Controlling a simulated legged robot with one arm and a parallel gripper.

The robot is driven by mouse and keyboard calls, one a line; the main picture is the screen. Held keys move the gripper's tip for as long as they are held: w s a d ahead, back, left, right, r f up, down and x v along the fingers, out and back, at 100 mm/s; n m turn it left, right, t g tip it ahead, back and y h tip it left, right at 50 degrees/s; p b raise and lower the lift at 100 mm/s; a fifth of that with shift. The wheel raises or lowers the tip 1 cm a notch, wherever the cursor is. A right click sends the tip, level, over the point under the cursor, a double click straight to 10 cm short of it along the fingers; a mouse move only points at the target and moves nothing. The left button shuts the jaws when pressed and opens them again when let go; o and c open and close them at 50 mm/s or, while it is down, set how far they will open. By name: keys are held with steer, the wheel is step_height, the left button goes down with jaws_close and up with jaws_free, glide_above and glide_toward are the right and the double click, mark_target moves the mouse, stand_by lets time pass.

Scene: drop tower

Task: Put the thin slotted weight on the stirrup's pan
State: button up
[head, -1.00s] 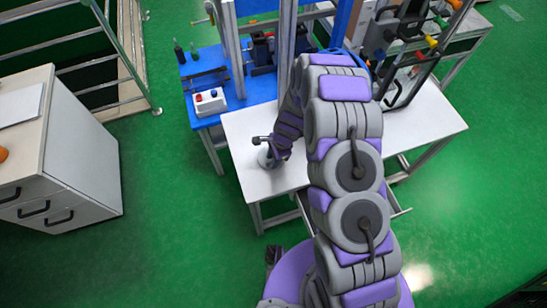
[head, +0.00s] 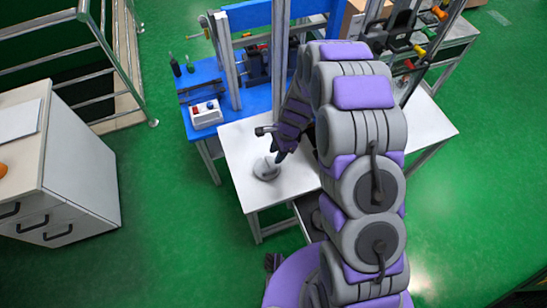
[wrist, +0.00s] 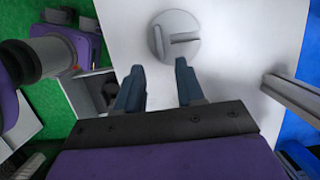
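A grey round disc, which looks like the slotted weight (head: 266,168), lies flat on the white table (head: 238,150). It also shows in the wrist view (wrist: 170,52), with a bar-like or slot-like mark on its face. My gripper (head: 281,154) is above and just beyond the disc, apart from it. In the wrist view my gripper (wrist: 158,78) has its two dark blue fingers spread, with bare table between them; the disc is ahead of the fingertips. I cannot make out the stirrup's pan; my arm hides part of the tower area.
The blue bench (head: 208,73) with the tower's metal posts (head: 228,60) stands behind the white table. A control box (head: 206,114) sits at its front edge. A cabinet (head: 75,165) stands at left. An open drawer (head: 308,210) is under the table. The table's front left is clear.

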steer(key=shift+d+r, duration=0.1)
steer(key=shift+r, duration=0.45)
steer(key=s+d+r+n, duration=0.4)
steer(key=s+r, duration=0.2)
steer(key=r, duration=0.5)
steer(key=s+d+r+n, duration=0.3)
steer(key=s+d+r, duration=0.15)
steer(key=r, duration=0.55)
steer(key=s+d+r+n+h, duration=0.1)
steer(key=s+d+r, duration=0.3)
steer(key=s, duration=0.6)
steer(key=s+d+r+n+h, duration=0.1)
steer(key=s+d+r+n, duration=0.3)
steer(key=s, duration=0.5)
steer(key=shift+s+d+r+n+g+h, duration=0.15)
steer(key=shift+s+r+n+g+h, duration=0.2)
steer(key=shift+r, duration=0.25)
steer(key=shift+o, duration=0.6)
steer(key=shift+s+d, duration=0.2)
steer(key=shift+s, duration=0.25)
